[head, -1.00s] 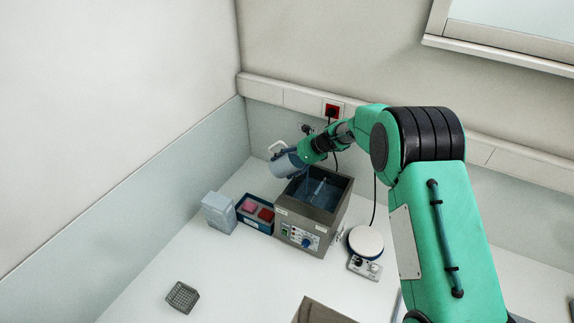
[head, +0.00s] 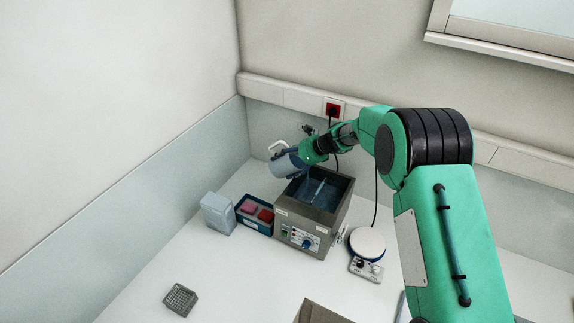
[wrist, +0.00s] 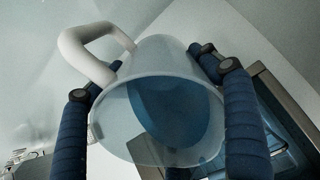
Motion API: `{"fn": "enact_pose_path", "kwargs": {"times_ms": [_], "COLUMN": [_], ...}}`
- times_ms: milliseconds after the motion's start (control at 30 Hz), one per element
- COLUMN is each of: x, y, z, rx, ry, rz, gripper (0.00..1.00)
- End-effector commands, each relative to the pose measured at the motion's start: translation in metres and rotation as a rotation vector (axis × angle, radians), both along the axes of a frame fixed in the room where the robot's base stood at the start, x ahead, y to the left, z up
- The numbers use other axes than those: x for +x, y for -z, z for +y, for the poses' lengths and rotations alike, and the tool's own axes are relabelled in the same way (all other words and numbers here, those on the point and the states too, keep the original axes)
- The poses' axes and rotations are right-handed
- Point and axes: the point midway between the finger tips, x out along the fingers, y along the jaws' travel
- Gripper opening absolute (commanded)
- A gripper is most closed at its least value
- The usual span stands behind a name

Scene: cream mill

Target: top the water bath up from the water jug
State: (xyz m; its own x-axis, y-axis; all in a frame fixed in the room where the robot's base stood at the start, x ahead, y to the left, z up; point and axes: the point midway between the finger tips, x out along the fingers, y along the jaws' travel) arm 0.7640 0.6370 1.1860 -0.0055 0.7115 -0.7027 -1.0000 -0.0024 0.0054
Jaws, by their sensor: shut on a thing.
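My gripper (head: 303,158) is shut on the water jug (head: 284,164), a translucent grey-blue vessel with a white handle. The jug is tilted above the back left rim of the water bath (head: 291,221). In the wrist view the jug (wrist: 150,60) sits between my two blue fingers, its handle to the left, with blue water inside. The bath is an open steel-grey tank with a control panel and a blue knob; water and a thin pale rod show in it. I cannot tell whether a stream runs from the jug.
A blue tray with pink and red blocks (head: 265,215) and a pale box (head: 217,213) stand left of the bath. A round-topped plate device (head: 367,243) stands to its right. A small grey rack (head: 180,299) sits at the front left, with clear bench around it.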

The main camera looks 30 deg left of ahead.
Motion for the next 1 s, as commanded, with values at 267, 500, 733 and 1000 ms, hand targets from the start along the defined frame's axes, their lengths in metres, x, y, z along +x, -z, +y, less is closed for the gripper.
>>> {"fn": "enact_pose_path", "kwargs": {"times_ms": [267,500,733,1000], "x": [0.001,0.001,0.0009,0.0006], "y": [-0.002,-0.002,-0.0021,-0.0023], "z": [0.0006,0.0005,0.0006,0.0005], "rx": [0.016,0.028,0.04,0.054], "ry": [0.001,0.002,0.002,0.0], "rz": [-0.002,-0.001,-0.001,-0.001], "gripper": [0.2,0.2,0.2,0.2]}}
